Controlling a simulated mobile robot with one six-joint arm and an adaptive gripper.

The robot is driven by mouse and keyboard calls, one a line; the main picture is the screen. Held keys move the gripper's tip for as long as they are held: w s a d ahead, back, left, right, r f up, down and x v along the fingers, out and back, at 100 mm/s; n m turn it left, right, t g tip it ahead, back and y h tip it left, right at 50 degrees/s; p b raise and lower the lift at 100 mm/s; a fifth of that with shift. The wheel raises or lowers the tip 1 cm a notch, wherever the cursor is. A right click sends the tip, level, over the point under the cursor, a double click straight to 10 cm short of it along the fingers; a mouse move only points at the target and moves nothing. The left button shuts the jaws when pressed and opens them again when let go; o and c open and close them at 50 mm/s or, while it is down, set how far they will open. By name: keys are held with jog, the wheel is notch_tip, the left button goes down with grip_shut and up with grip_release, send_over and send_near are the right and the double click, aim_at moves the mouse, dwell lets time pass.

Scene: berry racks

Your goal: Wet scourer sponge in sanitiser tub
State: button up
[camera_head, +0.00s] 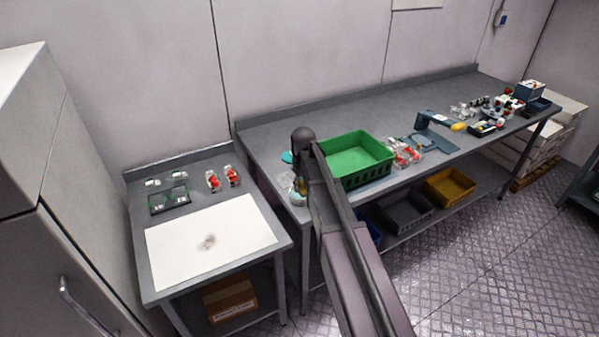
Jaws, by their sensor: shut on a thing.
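My gripper (301,183) is at the left end of the long steel bench, mostly hidden by my own arm. It points down and is shut on a small yellow-green thing, which looks like the scourer sponge (301,188). A small whitish round tub (296,200) sits at the bench's front left corner, directly below the gripper. It looks like the sanitiser tub. Whether the sponge is inside the tub or just above it, I cannot tell at this size.
A green crate (357,143) stands just right of my arm, with red berry punnets (404,153) beyond it. A teal item (287,157) lies behind the gripper.

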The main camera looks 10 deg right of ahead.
jog(key=w, duration=0.7)
jog(key=shift+w+d, duration=0.1)
jog(key=shift+w, duration=0.05)
jog(key=shift+f, duration=0.15)
jog(key=shift+f+b, duration=2.85)
jog(key=shift+b, duration=0.1)
jog(key=shift+f+b, duration=0.5)
jog(key=shift+b, duration=0.1)
dwell(0.7)
jog(key=shift+r, duration=0.1)
jog(key=shift+r+p, duration=3.4)
jog(key=shift+p, duration=0.2)
